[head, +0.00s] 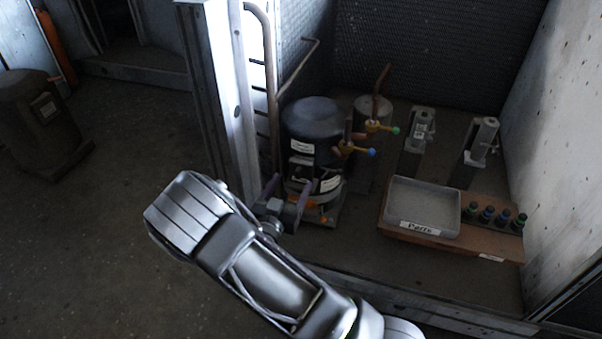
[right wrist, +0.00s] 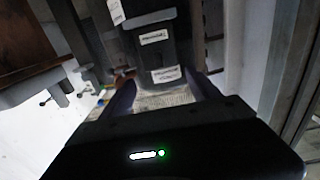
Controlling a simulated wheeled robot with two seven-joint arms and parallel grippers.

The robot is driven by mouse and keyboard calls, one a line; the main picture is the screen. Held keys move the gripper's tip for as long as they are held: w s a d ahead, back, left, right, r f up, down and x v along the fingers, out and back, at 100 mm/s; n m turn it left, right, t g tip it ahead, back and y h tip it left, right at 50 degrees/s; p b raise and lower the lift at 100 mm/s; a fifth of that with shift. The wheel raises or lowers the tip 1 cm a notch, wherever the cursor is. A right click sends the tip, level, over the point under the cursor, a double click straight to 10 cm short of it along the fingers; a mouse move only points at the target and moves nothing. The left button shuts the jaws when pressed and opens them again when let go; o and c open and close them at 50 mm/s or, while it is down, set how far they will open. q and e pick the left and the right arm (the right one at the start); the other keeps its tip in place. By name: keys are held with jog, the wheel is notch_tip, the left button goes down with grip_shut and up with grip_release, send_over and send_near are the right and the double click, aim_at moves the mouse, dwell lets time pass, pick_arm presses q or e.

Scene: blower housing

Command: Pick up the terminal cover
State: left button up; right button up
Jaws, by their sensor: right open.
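The black compressor (head: 316,117) stands upright in the housing, with a white label on its upper side. A dark block with a lower white label, which looks like the terminal cover (head: 325,177), sits low on its front. In the right wrist view the labelled cover (right wrist: 166,64) is straight ahead, between the finger lines. My right gripper (head: 289,187) is open, its two purple-grey fingers pointing at the compressor's lower front. The right wrist view shows the gripper (right wrist: 164,88) with nothing clearly between the fingers; contact cannot be told. My left gripper is out of view.
Copper pipes with a blue-tipped valve (head: 356,151) and a green-tipped valve (head: 381,127) stand beside the compressor. A grey Parts tray (head: 425,200) lies on a brown board (head: 485,240) with several dark bottles. A metal post (head: 215,100) rises close left of the compressor.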

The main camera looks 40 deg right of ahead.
aim_at(297, 172)
jog(key=shift+x, duration=0.8)
jog(key=x, duration=0.1)
jog(key=b+x, duration=0.1)
jog(key=x, duration=0.1)
jog(key=b+x, duration=0.1)
jog(key=shift+w+d+f, duration=0.2)
jog(key=shift+w+f, duration=0.05)
jog(key=shift+w+d, duration=0.2)
jog(key=shift+d, duration=0.05)
jog(key=shift+r, duration=0.1)
jog(key=c, duration=1.1)
